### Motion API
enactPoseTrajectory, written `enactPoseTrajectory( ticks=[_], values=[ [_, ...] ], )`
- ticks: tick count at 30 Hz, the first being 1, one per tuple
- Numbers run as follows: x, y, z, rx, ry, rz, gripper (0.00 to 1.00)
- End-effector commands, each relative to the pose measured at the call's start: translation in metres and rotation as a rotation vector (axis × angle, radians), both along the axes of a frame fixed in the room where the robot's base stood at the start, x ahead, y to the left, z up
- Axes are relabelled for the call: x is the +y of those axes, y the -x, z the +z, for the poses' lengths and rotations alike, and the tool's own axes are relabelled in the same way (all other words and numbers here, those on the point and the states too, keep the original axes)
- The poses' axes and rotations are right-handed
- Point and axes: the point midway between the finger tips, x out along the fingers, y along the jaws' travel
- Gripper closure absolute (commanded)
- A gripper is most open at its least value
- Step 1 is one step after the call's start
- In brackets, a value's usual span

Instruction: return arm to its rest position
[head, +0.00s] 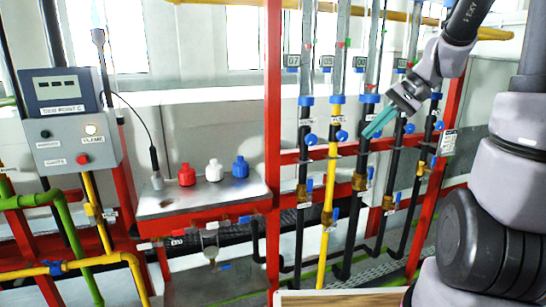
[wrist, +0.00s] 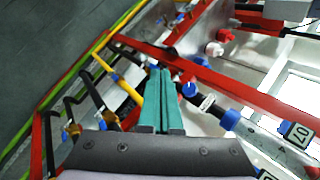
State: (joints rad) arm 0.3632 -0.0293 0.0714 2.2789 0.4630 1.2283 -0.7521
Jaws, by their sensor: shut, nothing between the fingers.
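My gripper (head: 381,121) is at the upper right in the head view, in front of the row of vertical pipes. Its teal fingers point down and left. In the wrist view the fingers (wrist: 161,98) lie side by side, shut, with nothing held between them. My arm comes in from the upper right of the head view. The fingertips look close to the black and yellow pipes, but I cannot tell whether they touch.
A red frame (head: 273,120) carries a yellow pipe (head: 333,150) and several black pipes with blue valve handles. A metal table (head: 150,208) holds red, white and blue knobs. A control box (head: 70,120) stands at the left. A wooden edge (head: 340,298) shows at the bottom.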

Motion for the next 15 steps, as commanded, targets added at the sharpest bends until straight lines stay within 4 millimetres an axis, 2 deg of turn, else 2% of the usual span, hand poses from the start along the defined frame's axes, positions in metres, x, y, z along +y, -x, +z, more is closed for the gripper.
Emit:
enactPoseTrajectory(
  ticks=[1,3,9,15],
  values=[
    [0.007,0.015,0.012,-0.022,0.06,0.006,1.0],
    [0.011,0.034,0.023,-0.045,0.134,-0.001,1.0],
    [0.015,0.082,0.055,-0.164,0.313,-0.057,1.0],
    [0.01,0.118,0.078,-0.304,0.405,-0.132,1.0]
  ],
)
